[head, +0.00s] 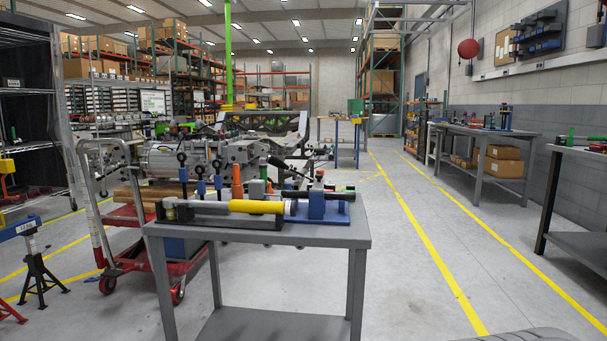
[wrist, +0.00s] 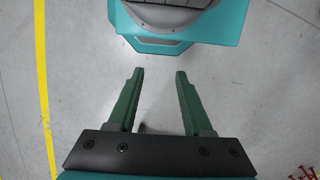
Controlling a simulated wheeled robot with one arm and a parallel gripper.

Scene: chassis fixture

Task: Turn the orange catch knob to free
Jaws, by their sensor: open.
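In the head view a fixture stands on a grey table (head: 345,236). It has a yellow cylinder (head: 257,207) lying along a black base (head: 225,222) and a blue block (head: 316,209) at its right end. A small orange-red knob (head: 319,174) shows above the blue block. An upright orange part (head: 237,184) stands further left, behind the yellow cylinder. I cannot tell for sure which is the catch knob, or how it is turned. My gripper (wrist: 159,76) shows only in the wrist view, open and empty above bare floor, away from the fixture.
A red cart (head: 135,233) stands left of the table, and a blue and black stand (head: 38,262) is at the far left. Workbenches (head: 487,134) line the right wall. The floor right of the table, with yellow lines (head: 425,235), is clear.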

